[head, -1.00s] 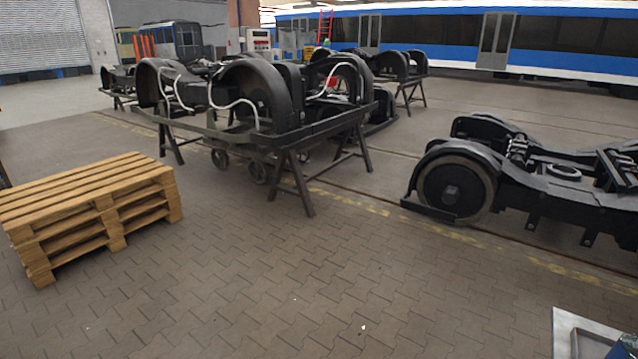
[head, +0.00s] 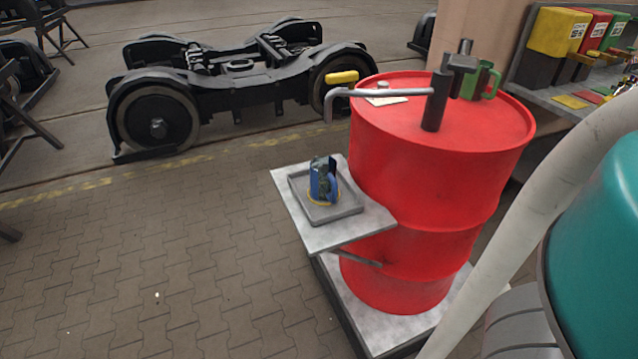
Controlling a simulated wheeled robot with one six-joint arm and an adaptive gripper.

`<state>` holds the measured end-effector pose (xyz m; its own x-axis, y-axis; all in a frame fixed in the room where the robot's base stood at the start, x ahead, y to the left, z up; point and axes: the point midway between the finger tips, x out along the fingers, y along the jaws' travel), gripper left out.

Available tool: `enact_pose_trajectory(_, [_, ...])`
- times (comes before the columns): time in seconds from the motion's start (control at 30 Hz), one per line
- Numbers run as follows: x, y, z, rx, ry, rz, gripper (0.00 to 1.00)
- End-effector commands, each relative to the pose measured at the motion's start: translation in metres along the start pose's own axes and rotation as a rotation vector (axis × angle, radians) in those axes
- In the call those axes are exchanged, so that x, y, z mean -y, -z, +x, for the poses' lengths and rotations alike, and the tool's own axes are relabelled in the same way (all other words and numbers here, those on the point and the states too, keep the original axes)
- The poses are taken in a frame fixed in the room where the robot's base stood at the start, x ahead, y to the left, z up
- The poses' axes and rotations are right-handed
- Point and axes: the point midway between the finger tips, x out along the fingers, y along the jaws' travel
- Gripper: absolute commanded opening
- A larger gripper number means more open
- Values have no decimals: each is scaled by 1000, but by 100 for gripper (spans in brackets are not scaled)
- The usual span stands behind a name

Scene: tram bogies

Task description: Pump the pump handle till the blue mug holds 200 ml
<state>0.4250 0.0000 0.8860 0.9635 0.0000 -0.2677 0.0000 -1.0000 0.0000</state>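A blue mug (head: 318,184) stands upright in a shallow grey tray on a side shelf (head: 362,222) of the red drum (head: 425,190), with a yellow ring around its base. Its contents and level cannot be read. The pump (head: 436,103) rises from the drum top. Its grey spout (head: 385,92) runs left and bends down above the mug; no flow can be made out. A yellow grip (head: 342,77), seemingly the pump handle's, shows just above the spout; its link to the pump is unclear. My gripper is out of view; part of my arm fills the right side.
A green jug (head: 486,80) and a paper lie on the drum top. A bench with yellow, red and green bins (head: 560,32) stands at the back right. A wheeled bogie (head: 235,85) is behind. The paved floor (head: 150,265) at the left is clear.

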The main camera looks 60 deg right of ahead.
Motion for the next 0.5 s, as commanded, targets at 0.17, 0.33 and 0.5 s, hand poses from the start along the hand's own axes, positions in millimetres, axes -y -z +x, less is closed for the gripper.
enact_pose_trajectory(0.17, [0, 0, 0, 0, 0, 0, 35])
enact_pose_trajectory(0.33, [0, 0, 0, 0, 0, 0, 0])
enact_pose_trajectory(0.5, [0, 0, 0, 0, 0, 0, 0])
